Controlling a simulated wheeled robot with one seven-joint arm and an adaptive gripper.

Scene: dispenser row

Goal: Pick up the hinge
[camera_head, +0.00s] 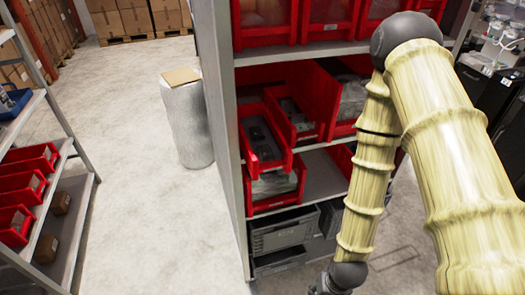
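I cannot make out a hinge for certain. A red bin (283,162) juts out over the shelf edge with a small dark grey part (258,132) inside, too small to identify. A second red bin (318,128) behind it to the right also holds dark grey parts (292,112). My gripper (321,288) is at the bottom edge, below these bins and in front of the rack; only a little of it shows, and its fingers are cut off by the frame.
The grey rack (222,140) holds more red bins (325,33) above and a grey crate (285,235) low down. My arm covers the rack's right side. A wrapped cylinder (188,125) stands left of it. Another shelf (68,215) is far left, with clear floor between.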

